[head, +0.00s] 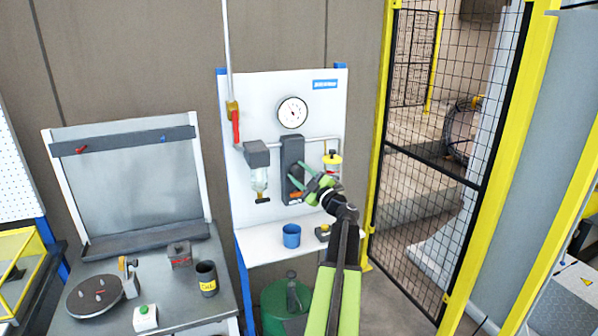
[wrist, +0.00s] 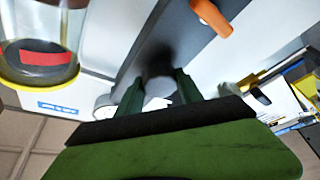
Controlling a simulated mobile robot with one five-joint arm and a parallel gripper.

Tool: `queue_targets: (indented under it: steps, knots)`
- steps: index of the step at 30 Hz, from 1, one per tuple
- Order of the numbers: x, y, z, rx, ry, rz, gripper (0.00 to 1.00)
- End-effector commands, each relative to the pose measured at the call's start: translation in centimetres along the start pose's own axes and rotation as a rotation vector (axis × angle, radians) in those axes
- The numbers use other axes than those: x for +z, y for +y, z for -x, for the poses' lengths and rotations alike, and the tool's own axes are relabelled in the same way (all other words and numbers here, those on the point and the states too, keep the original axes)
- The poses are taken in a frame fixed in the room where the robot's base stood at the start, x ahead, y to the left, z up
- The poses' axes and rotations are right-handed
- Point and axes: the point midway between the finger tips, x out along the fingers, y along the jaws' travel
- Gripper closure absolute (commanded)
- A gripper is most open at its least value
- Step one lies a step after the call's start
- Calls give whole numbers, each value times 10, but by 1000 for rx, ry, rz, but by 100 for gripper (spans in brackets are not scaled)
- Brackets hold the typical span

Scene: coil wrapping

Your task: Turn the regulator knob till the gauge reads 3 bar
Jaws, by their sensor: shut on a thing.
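The pressure gauge (head: 292,113) is a round white dial high on the white panel (head: 240,90). Its dark needle is too small to read. Below it is the dark upright regulator body (head: 291,150). My gripper (head: 294,174) reaches in from the lower right, its green fingers at the front of this body. In the wrist view the fingers (wrist: 158,88) are shut around the dark round regulator knob (wrist: 160,62). The fingers and wrist hide much of the knob in the head view.
A red-handled valve (head: 235,122) and a clear-bowled filter (head: 259,178) are left of the regulator; a yellow-topped unit (head: 332,160) is close on its right. An orange lever (wrist: 212,18) lies near the fingers. A blue cup (head: 291,236) stands on the shelf below.

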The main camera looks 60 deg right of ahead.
Motion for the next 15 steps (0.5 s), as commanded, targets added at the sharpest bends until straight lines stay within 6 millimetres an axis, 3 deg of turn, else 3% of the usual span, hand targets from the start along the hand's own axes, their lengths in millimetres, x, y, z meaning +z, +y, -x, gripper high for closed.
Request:
queue_targets:
  steps: [15]
  knots:
    - [0,1,0,-34,-2,88,97]
